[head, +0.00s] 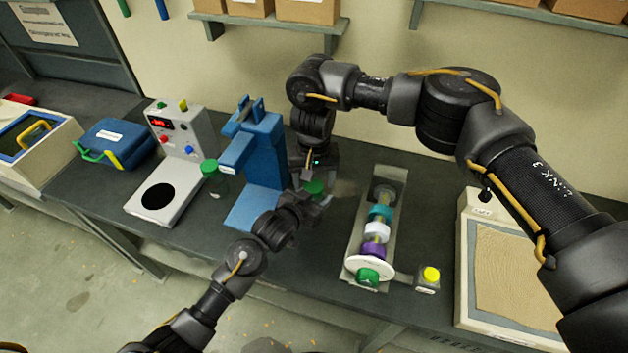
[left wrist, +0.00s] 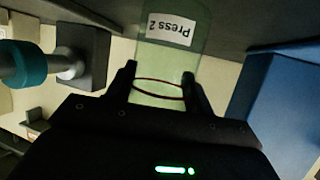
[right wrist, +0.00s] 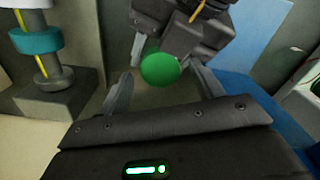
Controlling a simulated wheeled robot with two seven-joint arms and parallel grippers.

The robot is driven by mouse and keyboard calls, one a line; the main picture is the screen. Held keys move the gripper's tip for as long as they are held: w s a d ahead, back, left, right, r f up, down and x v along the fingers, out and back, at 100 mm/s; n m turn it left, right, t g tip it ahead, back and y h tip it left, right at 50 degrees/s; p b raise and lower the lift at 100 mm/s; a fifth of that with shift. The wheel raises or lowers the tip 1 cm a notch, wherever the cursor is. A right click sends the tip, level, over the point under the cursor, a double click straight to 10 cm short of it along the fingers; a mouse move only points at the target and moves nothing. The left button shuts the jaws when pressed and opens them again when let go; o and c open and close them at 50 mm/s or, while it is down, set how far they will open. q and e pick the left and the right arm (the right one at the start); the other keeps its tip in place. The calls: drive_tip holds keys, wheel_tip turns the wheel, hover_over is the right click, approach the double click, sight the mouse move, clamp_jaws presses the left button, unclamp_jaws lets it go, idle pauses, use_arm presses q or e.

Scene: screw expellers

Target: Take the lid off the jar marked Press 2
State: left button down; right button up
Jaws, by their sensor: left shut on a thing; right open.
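The jar marked Press 2 (left wrist: 163,65) is clear and greenish, its label upside down in the left wrist view. My left gripper (left wrist: 160,82) is shut around its body. My right gripper (head: 318,168) is just above the lid, pointing down. In the right wrist view the round green lid (right wrist: 160,69) lies between the spread fingers of my open right gripper (right wrist: 164,88), with gaps beside it. The jar body is mostly hidden in the head view.
A blue press (head: 262,150) stands just left of the grippers. Another green-lidded jar (head: 210,167) is at its left, by a grey instrument (head: 180,150). A screw expeller with coloured rings (head: 377,230) stands at right. A tray (head: 515,270) is further right.

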use_arm(q)
drive_tip(key=shift+f, duration=0.1)
use_arm(e)
wheel_tip(320, 180, up, 4)
drive_tip(key=shift+f, duration=0.2)
drive_tip(key=shift+r, duration=0.25)
drive_tip(key=c, duration=0.3)
wheel_tip(320, 180, up, 3)
drive_tip(key=shift+r, duration=0.1)
drive_tip(key=shift+f, duration=4.1)
